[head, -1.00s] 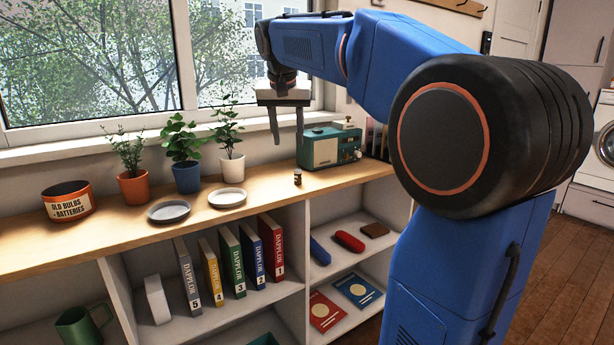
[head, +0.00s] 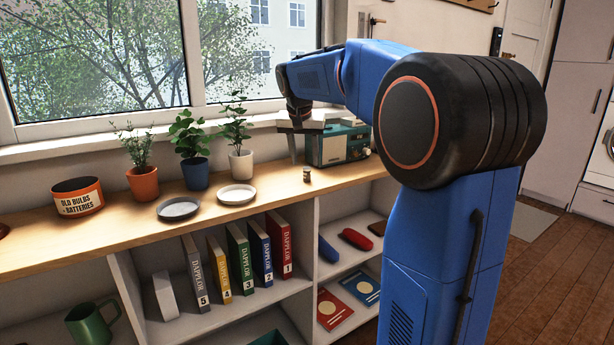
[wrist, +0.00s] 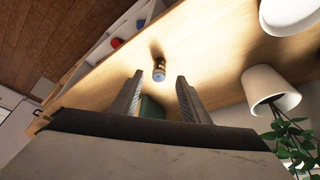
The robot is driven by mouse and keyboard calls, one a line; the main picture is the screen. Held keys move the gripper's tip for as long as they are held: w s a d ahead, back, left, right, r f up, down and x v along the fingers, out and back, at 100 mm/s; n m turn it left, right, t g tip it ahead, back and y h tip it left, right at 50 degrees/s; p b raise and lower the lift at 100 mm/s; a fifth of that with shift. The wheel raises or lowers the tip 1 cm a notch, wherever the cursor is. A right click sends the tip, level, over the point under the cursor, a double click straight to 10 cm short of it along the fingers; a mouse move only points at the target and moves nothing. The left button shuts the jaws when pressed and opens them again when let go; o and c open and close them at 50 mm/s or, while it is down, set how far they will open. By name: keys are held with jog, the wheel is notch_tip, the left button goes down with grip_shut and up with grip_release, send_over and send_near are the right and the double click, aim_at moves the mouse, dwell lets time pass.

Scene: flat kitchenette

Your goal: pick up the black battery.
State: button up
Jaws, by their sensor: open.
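The small battery (head: 307,174), a short dark cylinder with a brownish band, stands upright on the wooden shelf top, right of the plates. In the wrist view the battery (wrist: 159,73) shows a pale end and lies just beyond the fingertips, between their lines. My gripper (head: 298,160) points down behind and slightly left of the battery in the head view. My gripper (wrist: 160,82) is open and empty in the wrist view, with the battery apart from both fingers.
A teal radio (head: 338,146) stands close to the right of my gripper. A white plate (head: 237,195), a grey plate (head: 178,209), and a white potted plant (head: 241,165) stand to the left. An orange tin (head: 78,197) labelled for old bulbs and batteries is further left.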

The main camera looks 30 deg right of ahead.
aim_at(307, 168)
jog(key=shift+w+d+x, duration=0.15)
jog(key=shift+x, duration=1.3)
jog(key=shift+w+d+x, duration=0.15)
jog(key=shift+x, duration=1.35)
jog(key=shift+r, duration=0.25)
grip_shut()
